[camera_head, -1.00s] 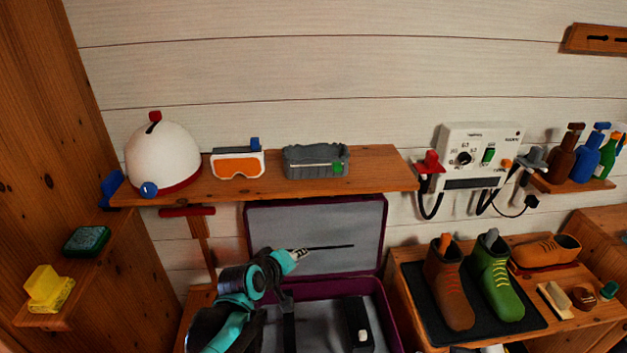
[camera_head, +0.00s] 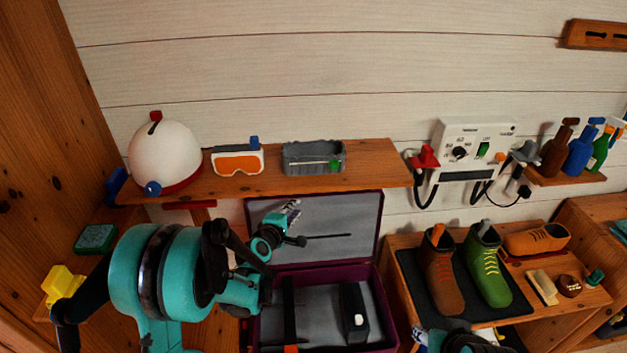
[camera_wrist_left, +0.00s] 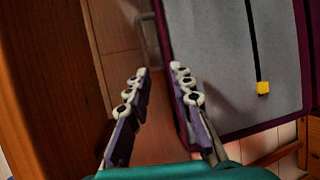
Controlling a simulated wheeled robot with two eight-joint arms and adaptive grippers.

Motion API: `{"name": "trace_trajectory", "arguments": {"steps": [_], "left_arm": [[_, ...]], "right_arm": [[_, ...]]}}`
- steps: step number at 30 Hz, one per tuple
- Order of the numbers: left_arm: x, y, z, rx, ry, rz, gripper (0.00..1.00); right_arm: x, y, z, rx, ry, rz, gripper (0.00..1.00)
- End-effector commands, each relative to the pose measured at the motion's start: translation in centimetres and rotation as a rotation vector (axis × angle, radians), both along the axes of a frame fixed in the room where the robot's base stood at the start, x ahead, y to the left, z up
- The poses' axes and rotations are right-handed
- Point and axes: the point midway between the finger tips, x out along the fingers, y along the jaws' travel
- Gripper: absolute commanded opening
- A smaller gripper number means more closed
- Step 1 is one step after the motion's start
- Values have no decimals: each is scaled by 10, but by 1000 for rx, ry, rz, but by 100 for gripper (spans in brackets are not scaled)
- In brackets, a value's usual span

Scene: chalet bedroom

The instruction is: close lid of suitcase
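The suitcase (camera_head: 386,318) stands open below the shelf, purple outside with grey lining. Its lid (camera_head: 376,235) is raised, nearly upright, near the wall; the grey lining and purple edge also show in the left wrist view (camera_wrist_left: 225,55). My left gripper (camera_head: 291,211) is in front of the lid's upper left part in the head view. In the left wrist view it is open (camera_wrist_left: 161,75), with one finger overlapping the lid's purple side edge and the other left of it. Contact cannot be told.
A wooden shelf (camera_head: 385,178) above holds a helmet (camera_head: 165,155), goggles (camera_head: 237,160) and a grey tray (camera_head: 313,157). A bench with boots (camera_head: 487,265) stands close right of the suitcase. A black item (camera_head: 354,312) lies inside the suitcase.

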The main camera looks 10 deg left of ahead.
Motion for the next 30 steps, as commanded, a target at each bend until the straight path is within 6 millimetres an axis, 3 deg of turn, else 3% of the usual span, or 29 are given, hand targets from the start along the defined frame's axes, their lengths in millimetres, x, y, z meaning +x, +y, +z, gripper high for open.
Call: {"name": "trace_trajectory", "arguments": {"steps": [5, 21, 30], "left_arm": [[17, -3, -1, 2, 1, -2, 22], [132, -23, -6, 1, 1, -3, 22], [163, -28, -14, 1, 0, 0, 22]], "right_arm": [[0, 0, -2, 0, 0, 0, 45], [0, 0, -17, 0, 0, 0, 45], [0, 0, -22, 0, 0, 0, 45]]}}
